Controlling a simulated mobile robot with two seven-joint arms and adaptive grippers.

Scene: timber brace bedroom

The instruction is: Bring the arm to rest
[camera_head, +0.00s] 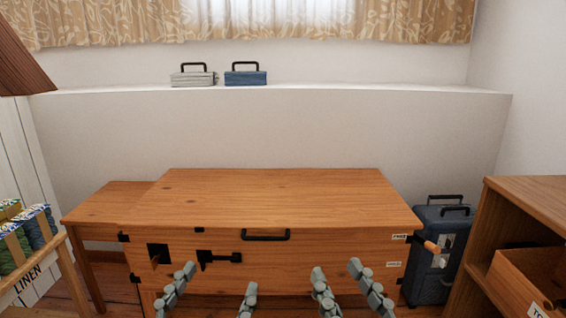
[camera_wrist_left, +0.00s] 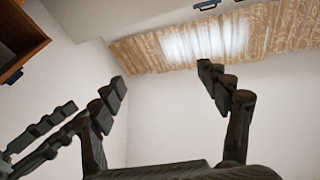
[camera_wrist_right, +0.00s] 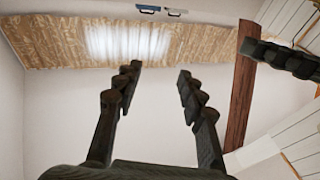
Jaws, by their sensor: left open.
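My left gripper (camera_head: 220,277) is open and empty in front of the wooden chest (camera_head: 265,200). Its spread fingers also show in the left wrist view (camera_wrist_left: 162,75), with only wall and curtain beyond. My right gripper (camera_head: 337,267) is beside it, to the right, and its fingers stand apart with nothing between them. They also show in the right wrist view (camera_wrist_right: 159,72). Both grippers point up in the head view and overlap the chest's front in the picture. I cannot tell how far they are from it.
A grey case (camera_head: 193,79) and a blue case (camera_head: 245,78) stand on the back ledge. A blue suitcase (camera_head: 427,270) stands right of the chest. A wooden cabinet (camera_head: 535,195) with an open drawer (camera_head: 520,280) is at right. A linen shelf (camera_head: 58,250) is at left.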

